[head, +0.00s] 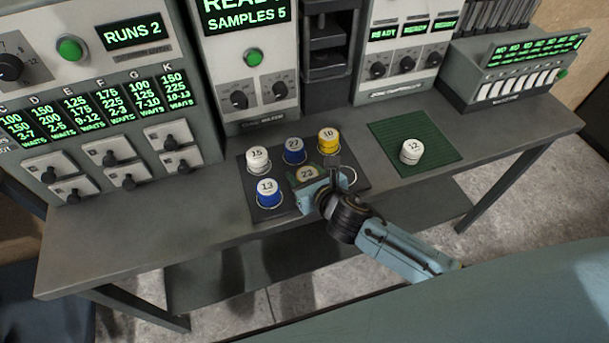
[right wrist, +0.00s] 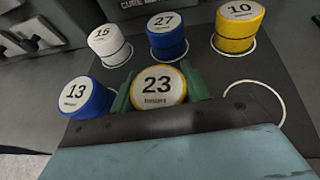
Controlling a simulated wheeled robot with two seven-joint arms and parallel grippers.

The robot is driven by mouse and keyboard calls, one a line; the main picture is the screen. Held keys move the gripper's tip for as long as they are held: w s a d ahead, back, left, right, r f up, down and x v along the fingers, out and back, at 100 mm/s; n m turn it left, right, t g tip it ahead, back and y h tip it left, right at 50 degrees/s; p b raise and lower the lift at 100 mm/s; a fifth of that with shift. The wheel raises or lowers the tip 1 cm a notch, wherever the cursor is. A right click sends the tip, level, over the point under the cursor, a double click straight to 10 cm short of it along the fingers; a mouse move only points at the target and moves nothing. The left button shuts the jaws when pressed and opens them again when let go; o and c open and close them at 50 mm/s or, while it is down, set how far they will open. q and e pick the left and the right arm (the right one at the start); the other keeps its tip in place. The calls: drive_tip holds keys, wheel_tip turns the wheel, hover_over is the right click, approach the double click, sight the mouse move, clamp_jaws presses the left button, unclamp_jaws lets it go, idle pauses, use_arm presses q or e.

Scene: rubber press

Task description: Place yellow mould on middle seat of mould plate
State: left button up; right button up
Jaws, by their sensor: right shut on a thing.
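My right gripper (head: 312,183) is shut on a yellow mould (head: 306,173) with a white top marked 23. In the right wrist view green fingers clasp this mould (right wrist: 159,86) on both sides. It is over the front middle part of the dark mould plate (head: 293,217); whether it touches the plate is hidden. Another yellow mould (head: 328,140), marked 10, stands on the back right seat. The front right seat (right wrist: 262,98) is an empty white ring. My left gripper is not in view.
On the plate, blue mould 27 (right wrist: 167,36) is back middle, white mould 15 (right wrist: 109,44) back left, and blue mould 13 (right wrist: 87,98) front left. White mould 12 (head: 410,151) stands on a green mat (head: 435,156). Machines line the table's back; its left front is clear.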

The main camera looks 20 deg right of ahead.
drive_tip(key=o, duration=1.1)
drive_tip(key=shift+f, duration=0.2)
drive_tip(key=shift+r, duration=0.1)
drive_tip(key=shift+s+r, duration=0.1)
drive_tip(key=shift+r, duration=0.05)
drive_tip(key=p+v, duration=0.1)
drive_tip(key=v, duration=1)
drive_tip(key=shift+s+d+r, duration=0.1)
drive_tip(key=shift+s, duration=0.2)
